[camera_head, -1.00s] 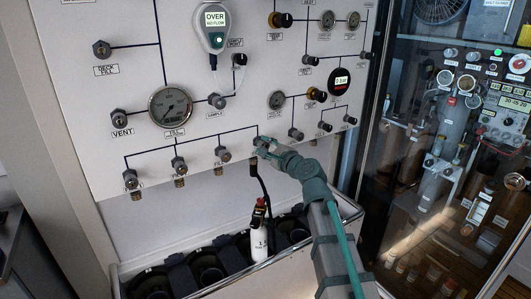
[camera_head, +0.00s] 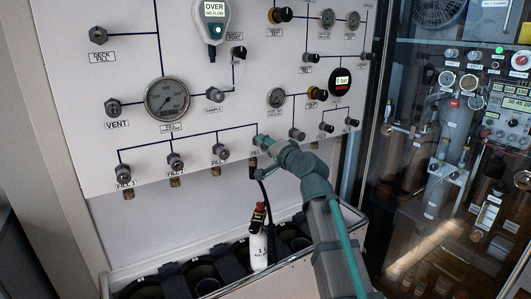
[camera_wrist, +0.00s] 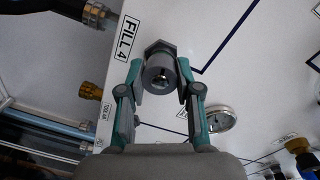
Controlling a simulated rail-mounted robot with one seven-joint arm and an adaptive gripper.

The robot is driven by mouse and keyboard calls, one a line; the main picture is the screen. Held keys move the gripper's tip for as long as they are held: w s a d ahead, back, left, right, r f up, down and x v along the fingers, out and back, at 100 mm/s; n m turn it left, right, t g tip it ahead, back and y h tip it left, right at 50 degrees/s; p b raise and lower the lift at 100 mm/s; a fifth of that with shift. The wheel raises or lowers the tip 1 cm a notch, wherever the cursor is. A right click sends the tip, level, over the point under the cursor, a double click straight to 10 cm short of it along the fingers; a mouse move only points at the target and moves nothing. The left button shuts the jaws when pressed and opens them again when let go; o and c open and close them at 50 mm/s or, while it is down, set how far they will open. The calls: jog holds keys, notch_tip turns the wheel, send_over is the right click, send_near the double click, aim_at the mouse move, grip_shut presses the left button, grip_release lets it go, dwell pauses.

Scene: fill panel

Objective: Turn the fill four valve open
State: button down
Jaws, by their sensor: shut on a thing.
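The fill four valve (camera_wrist: 160,70) is a grey metal knob with a hexagonal base, beside the "FILL 4" label (camera_wrist: 126,38) in the wrist view. My gripper (camera_wrist: 160,78) has its two teal fingers on either side of the knob and is shut on it. In the head view my gripper (camera_head: 262,142) reaches the right end of the lower valve row and hides most of the knob. A black hose (camera_head: 263,188) hangs below this valve and leads down toward a white cylinder (camera_head: 259,245).
The fill 3 valve (camera_head: 221,152), fill 2 valve (camera_head: 176,160) and fill 1 valve (camera_head: 123,171) sit to the left. Small black knobs (camera_head: 327,127) lie to the right. A gauge (camera_head: 167,99) is above. A metal-rimmed bin (camera_head: 200,292) stands below the panel.

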jog(key=n+b, duration=0.5)
jog(key=n, duration=0.1)
jog(key=shift+f, duration=0.15)
jog(key=n+b, duration=0.4)
jog(key=n, duration=0.1)
jog(key=shift+a+n+t+b, duration=0.1)
jog(key=shift+n+t+b, duration=0.2)
jog(key=shift+b, duration=0.05)
jog(key=n+b, duration=0.5)
jog(key=n, duration=0.1)
jog(key=shift+s, duration=0.1)
jog(key=shift+n+t+b, duration=0.3)
jog(key=shift+n+b, duration=1.45)
jog(key=shift+n, duration=0.65)
jog(key=shift+a, duration=0.1)
jog(key=c, duration=0.8)
grip_release()
